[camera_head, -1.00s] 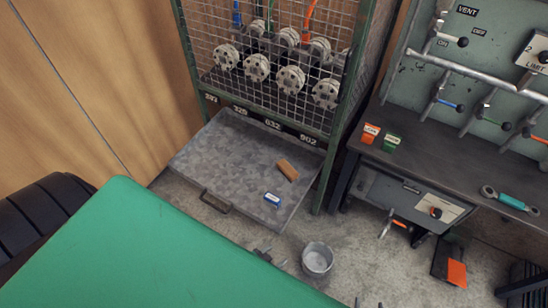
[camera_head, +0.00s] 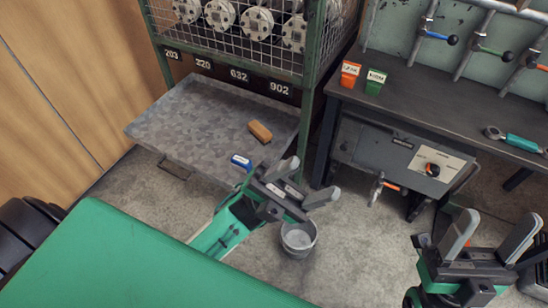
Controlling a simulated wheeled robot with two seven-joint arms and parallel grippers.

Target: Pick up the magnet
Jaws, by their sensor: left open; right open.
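A small blue block with a white label (camera_head: 241,161) lies on the front right part of a grey metal tray (camera_head: 185,120). A brown-orange block (camera_head: 260,131) lies behind it on the same tray. I cannot tell for sure which of them is the magnet. My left gripper (camera_head: 301,183) is open and empty, to the right of the blue block and beyond the tray's front right corner in the picture. Its body comes close to the blue block in the view; contact cannot be told. My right gripper (camera_head: 498,229) is open and empty at the lower right.
A green-framed mesh cage (camera_head: 322,60) with flanged pipe ends stands behind the tray. A metal bucket (camera_head: 299,238) is on the floor below my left gripper. A dark workbench (camera_head: 440,112) at right holds orange and green boxes and a teal-handled tool (camera_head: 518,142).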

